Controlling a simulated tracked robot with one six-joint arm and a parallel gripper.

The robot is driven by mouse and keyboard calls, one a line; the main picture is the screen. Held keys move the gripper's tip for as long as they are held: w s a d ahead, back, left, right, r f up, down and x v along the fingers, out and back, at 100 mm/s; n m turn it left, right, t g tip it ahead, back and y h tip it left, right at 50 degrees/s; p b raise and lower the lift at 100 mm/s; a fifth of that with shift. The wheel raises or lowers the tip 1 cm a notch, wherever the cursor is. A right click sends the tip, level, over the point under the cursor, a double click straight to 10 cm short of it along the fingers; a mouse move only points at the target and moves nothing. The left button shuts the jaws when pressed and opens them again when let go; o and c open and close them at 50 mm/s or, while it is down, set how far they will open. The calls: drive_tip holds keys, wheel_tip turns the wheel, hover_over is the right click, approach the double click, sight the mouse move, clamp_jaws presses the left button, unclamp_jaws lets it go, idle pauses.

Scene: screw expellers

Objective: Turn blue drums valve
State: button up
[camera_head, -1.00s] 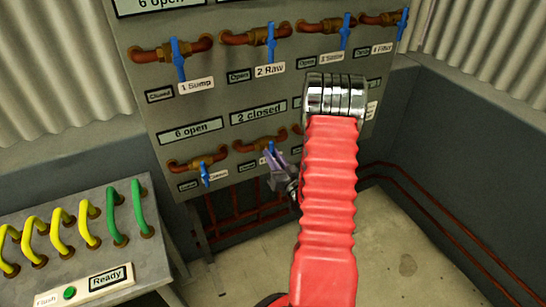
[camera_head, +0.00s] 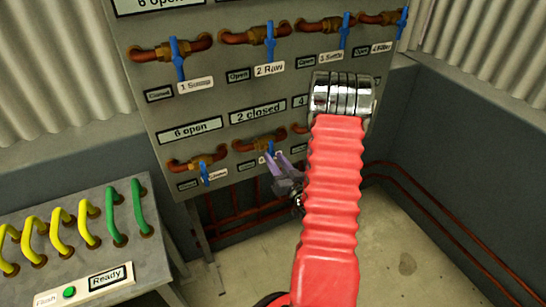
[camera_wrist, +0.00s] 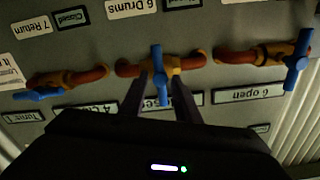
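The drums valve is a blue lever on a brass body with copper pipe, in the lower row of the grey panel. Its blue lever (camera_wrist: 157,62) shows in the middle of the wrist view, beside the "6 Drums" label (camera_wrist: 131,7), and runs roughly across the pipe. In the head view only a bit of the lever (camera_head: 270,147) shows behind my gripper (camera_head: 273,158). In the wrist view my gripper (camera_wrist: 160,92) is open, with one finger on each side of the lever's end. I cannot tell whether either finger touches it.
Neighbouring blue levers stand on both sides, one at left (camera_wrist: 38,94) and one at right (camera_wrist: 298,62) in the wrist view. An upper valve row (camera_head: 270,35) is above. A sloped console (camera_head: 75,245) with yellow and green handles stands at lower left.

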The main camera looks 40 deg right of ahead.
drive_tip(key=v, duration=1.1)
drive_tip(key=shift+s, duration=0.15)
drive_tip(key=shift+a+f, duration=0.1)
drive_tip(key=shift+a, duration=0.05)
